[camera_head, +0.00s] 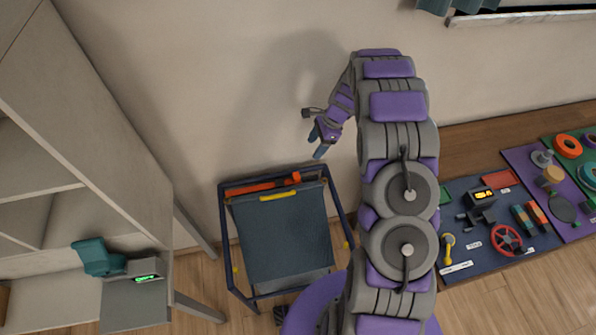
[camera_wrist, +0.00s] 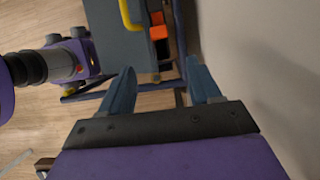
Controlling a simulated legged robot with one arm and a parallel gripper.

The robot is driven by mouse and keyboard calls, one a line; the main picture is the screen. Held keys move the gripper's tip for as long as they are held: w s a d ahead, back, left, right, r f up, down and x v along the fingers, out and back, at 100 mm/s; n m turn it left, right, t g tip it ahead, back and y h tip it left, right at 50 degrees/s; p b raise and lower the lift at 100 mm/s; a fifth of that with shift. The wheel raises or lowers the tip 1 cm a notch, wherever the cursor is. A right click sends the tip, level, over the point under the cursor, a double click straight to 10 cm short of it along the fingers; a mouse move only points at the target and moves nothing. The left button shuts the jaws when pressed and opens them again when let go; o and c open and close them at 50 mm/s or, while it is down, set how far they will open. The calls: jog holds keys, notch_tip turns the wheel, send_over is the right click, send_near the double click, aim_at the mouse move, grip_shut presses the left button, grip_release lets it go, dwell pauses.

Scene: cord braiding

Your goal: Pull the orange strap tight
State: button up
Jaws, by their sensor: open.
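The orange strap (camera_head: 262,185) lies along the top back edge of a dark frame that holds a grey-blue box or panel (camera_head: 283,235). In the wrist view, orange pieces of the strap (camera_wrist: 159,32) show beside the panel, beyond my fingers. My gripper (camera_head: 318,142) is open and empty, above and to the right of the strap, near the wall. In the wrist view my gripper's two blue fingers (camera_wrist: 163,82) are spread apart, with the strap between and beyond them. They appear apart from the strap. The strap's lower parts are hidden.
A yellow handle (camera_head: 280,196) sits on the panel's top edge. The dark frame (camera_head: 226,245) stands on the wood floor close to the wall. A shelf unit (camera_head: 95,120) stands at left. A bench with colored tool boards (camera_head: 500,225) is at right.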

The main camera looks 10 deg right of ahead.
aim_at(297, 175)
jog(key=b+x, duration=0.1)
jog(key=x, duration=1.5)
jog(key=shift+a+f+b, duration=0.1)
jog(key=shift+f+b, duration=0.15)
jog(key=shift+b, duration=0.15)
grip_shut()
